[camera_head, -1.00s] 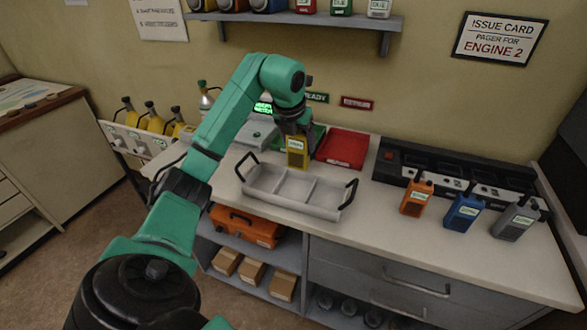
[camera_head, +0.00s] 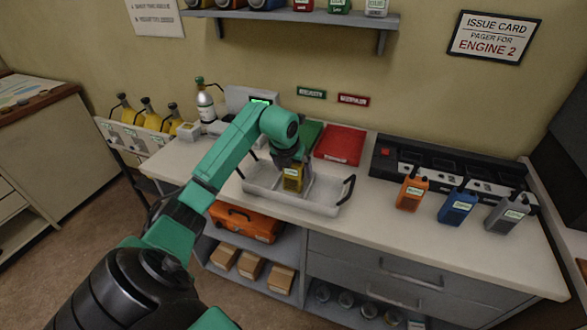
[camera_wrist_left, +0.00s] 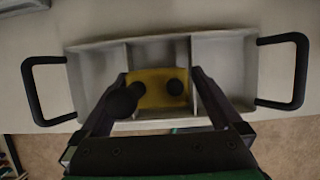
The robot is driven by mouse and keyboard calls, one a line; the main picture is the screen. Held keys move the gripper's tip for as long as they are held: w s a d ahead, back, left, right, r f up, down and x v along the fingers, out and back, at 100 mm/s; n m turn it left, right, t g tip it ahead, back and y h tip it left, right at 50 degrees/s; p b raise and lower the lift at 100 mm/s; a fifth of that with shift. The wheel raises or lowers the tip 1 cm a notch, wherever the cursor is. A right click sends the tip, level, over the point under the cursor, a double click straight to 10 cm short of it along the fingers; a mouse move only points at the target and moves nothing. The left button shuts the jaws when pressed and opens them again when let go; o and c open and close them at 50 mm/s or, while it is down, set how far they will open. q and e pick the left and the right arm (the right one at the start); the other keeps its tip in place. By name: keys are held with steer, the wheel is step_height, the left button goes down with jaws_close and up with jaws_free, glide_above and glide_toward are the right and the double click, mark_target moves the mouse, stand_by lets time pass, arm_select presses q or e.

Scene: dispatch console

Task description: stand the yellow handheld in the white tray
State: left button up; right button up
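The yellow handheld (camera_head: 292,178) is upright in my left gripper (camera_head: 291,162), low over the middle of the white tray (camera_head: 325,207). In the left wrist view the handheld (camera_wrist_left: 158,84) shows from above, with a dark antenna and a knob, between the two fingers of my left gripper (camera_wrist_left: 160,95). It lines up with the middle compartment of the tray (camera_wrist_left: 225,68). Whether its base touches the tray floor is hidden. The tray has three compartments and a black handle at each end. My right gripper is not in view.
Orange (camera_head: 411,190), blue (camera_head: 457,206) and grey (camera_head: 506,211) handhelds stand on the counter at the right, before a black charger bank (camera_head: 450,170). A red tray (camera_head: 340,144) and a green tray (camera_head: 311,135) lie behind the white tray. Bare counter lies right of the tray.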

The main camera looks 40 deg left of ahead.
arm_select(q)
steer(key=shift+r, duration=0.5)
steer(key=b+v, duration=0.2)
steer(key=v, duration=0.9)
steer(key=shift+s, duration=0.2)
steer(key=shift+d, duration=0.2)
